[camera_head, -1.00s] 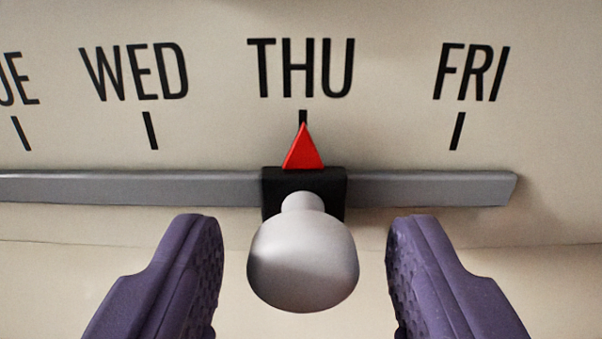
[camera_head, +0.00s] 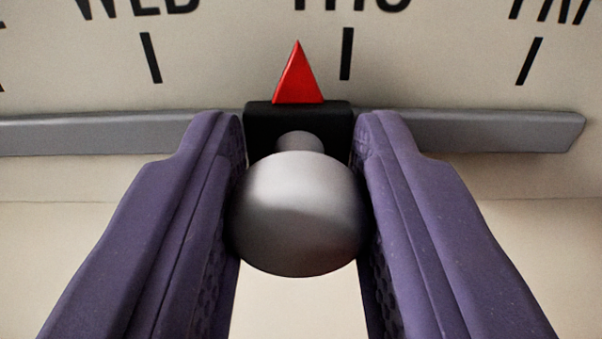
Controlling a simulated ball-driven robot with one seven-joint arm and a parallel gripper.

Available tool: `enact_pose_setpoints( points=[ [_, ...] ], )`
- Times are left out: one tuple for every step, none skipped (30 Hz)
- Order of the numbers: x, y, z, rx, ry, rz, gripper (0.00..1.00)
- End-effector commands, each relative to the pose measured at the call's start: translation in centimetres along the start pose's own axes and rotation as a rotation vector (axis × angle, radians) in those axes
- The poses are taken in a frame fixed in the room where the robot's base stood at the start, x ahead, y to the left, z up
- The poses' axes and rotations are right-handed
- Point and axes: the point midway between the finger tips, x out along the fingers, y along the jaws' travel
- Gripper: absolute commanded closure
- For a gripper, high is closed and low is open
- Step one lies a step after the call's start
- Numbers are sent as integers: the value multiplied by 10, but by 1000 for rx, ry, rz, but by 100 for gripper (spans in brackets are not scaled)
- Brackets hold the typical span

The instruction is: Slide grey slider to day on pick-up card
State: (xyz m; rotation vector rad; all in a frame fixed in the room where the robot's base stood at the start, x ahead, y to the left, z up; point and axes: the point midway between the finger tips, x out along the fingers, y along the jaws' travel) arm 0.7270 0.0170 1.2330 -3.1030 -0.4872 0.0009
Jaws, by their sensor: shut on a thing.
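The grey slider knob (camera_head: 297,215) is round and sits on a black block (camera_head: 262,124) on the rail. My gripper (camera_head: 304,190) is shut on the knob, with one purple finger against each side. The red pointer (camera_head: 299,78) stands on top of the block. Its tip is between the WED tick (camera_head: 151,58) and the THU tick (camera_head: 347,54), nearer to THU and a little left of it.
The rail is clear on both sides of the block. Plain pale surface lies below the rail.

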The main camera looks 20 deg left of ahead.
Motion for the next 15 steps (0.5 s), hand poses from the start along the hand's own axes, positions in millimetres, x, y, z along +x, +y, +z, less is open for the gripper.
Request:
enact_pose_setpoints(
  points=[
    [0, -14, 4, 1, 2, -7, 100],
    [0, -20, 5, 0, 1, -7, 100],
    [0, -28, 5, 0, 1, -7, 100],
    [0, -32, 4, 0, 2, -6, 100],
    [0, -36, 4, 1, 1, -5, 100],
    [0, -40, 4, 0, 0, -5, 100],
    [0, -42, 3, 0, 0, -5, 100],
    [0, -42, 3, 1, 0, -4, 100],
    [0, -43, 2, 1, 0, -3, 100],
    [0, -43, 2, 1, -1, -2, 100],
    [0, -43, 1, 1, -1, -2, 100],
    [0, -42, 1, 1, -1, -2, 100],
    [0, -42, 1, 1, -1, -2, 100],
    [0, -42, 1, 1, -1, -2, 100],
    [0, -42, 1, 1, -1, -2, 100]
  ],
)
